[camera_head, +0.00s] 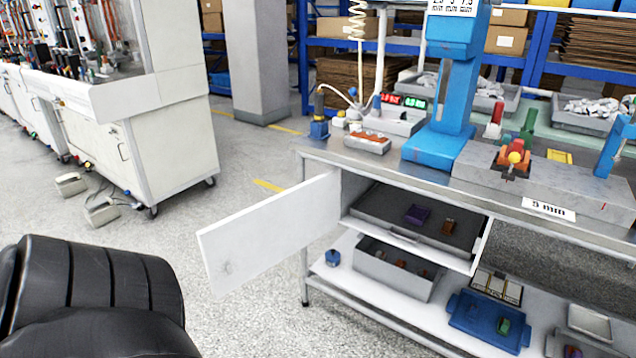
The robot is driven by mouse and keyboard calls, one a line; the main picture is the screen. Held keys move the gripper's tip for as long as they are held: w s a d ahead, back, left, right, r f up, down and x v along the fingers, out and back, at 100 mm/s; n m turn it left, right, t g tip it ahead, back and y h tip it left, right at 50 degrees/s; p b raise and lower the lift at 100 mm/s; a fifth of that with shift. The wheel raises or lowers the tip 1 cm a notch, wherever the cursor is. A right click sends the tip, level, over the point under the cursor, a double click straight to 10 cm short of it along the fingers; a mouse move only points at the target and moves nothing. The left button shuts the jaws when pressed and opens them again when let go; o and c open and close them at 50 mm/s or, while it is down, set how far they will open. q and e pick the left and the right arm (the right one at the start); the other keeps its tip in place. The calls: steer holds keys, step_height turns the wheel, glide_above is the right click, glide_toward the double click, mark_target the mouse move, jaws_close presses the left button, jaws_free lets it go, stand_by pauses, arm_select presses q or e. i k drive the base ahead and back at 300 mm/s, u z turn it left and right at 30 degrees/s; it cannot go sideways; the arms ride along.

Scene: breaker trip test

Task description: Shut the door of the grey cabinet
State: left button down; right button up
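The grey cabinet (357,187) is the open compartment under the workbench top. Its flat white door (270,232) stands wide open, swung out to the left from the cabinet's left side. A small dark smudge marks the door's lower left corner. Neither of my grippers is in view, and nothing touches the door.
The bench's lower shelf (345,287) holds a grey bin (398,272) and a blue tray (487,320). A blue press (450,100) stands on the bench. Open floor (230,150) lies behind the door.

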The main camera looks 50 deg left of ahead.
mark_target(254, 240)
steer(key=z, duration=2.7)
steer(key=k, duration=3)
steer(key=u, duration=2.4)
steer(key=k, duration=0.2)
steer(key=z, duration=0.35)
steer(key=i, duration=0.2)
